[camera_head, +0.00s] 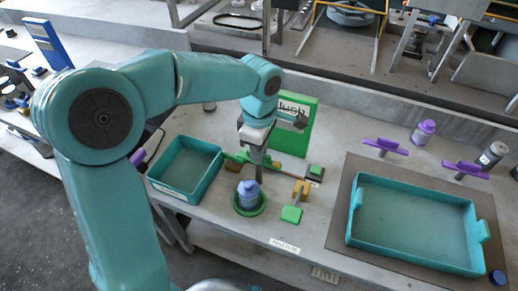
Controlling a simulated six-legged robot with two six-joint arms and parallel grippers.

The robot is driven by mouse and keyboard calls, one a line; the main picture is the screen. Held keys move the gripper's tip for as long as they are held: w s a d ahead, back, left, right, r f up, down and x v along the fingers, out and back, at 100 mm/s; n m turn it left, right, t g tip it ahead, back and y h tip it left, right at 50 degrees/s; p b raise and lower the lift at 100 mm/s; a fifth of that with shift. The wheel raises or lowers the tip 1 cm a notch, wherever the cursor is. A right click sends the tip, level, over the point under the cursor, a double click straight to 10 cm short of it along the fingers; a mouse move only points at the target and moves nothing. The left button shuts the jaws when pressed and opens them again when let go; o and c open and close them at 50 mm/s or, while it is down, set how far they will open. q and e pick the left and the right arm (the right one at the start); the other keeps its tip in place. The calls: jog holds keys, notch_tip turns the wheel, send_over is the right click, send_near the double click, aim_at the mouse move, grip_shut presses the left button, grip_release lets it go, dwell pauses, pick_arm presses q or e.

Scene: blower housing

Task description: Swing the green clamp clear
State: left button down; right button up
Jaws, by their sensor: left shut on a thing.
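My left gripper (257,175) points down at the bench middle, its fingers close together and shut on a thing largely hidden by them. The green clamp (238,157) appears to be the low green bar beside the fingers. The exact contact is too small to see clearly. A blue-purple bottle-like part (248,193) stands upright in a green ring (238,208) just in front of the fingertips. A yellow piece with a green pad (291,214) lies to the right. A green block (316,171) lies farther right. My right gripper does not show.
A teal bin (160,184) stands left of the clamp. A green sign board (302,139) stands close behind. A large teal tray (360,236) lies on a dark mat at right, with purple-handled pieces (385,148) behind it. The bench front edge is near.

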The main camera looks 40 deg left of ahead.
pick_arm(q)
jog(key=shift+r, duration=0.1)
jog(key=c, duration=1.1)
grip_release()
jog(key=shift+c, duration=0.2)
notch_tip(320, 180, up, 16)
jog(key=p, duration=0.2)
jog(key=shift+r, duration=0.15)
jog(key=shift+s, duration=0.1)
